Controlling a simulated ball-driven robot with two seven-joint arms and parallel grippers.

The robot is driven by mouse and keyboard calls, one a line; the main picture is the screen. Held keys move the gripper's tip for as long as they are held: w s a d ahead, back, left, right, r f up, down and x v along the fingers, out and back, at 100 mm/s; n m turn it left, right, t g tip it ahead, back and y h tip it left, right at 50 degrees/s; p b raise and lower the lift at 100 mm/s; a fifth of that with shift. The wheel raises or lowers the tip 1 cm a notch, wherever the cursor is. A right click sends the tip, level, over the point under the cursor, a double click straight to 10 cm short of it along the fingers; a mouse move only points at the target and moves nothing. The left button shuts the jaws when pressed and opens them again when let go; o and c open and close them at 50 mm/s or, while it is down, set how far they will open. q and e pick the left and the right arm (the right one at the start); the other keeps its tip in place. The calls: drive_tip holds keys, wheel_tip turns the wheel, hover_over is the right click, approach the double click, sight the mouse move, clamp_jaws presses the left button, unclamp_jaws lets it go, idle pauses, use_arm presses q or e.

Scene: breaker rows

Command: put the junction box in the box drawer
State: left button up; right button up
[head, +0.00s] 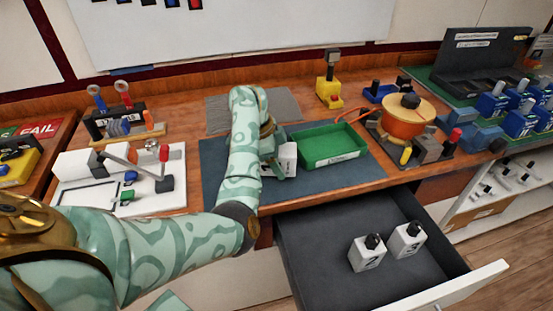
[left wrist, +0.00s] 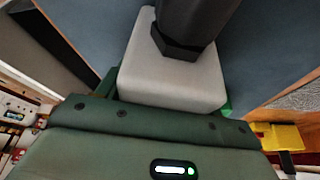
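A white junction box (head: 290,156) with a black top sits at the blue-grey mat, partly hidden by my left gripper (head: 276,160). In the left wrist view the junction box (left wrist: 172,75) is close up, right in front of the green gripper body, with a dark green finger beside its left edge. Whether both fingers press on it is hidden. The box drawer (head: 320,270) is pulled open below the worktop. Two similar white boxes with black tops, one at the left (head: 367,252) and one at the right (head: 406,239), stand inside it. My right gripper is not in view.
A green tray (head: 331,146) stands on the mat just right of the gripper. An orange round device (head: 406,118) is farther right. A white fixture with a lever (head: 120,180) lies to the left. The drawer's left part is bare.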

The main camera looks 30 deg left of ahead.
use_arm(q)
drive_tip(key=c, duration=0.9)
drive_tip(key=shift+c, duration=0.6)
drive_tip(key=shift+r, duration=0.15)
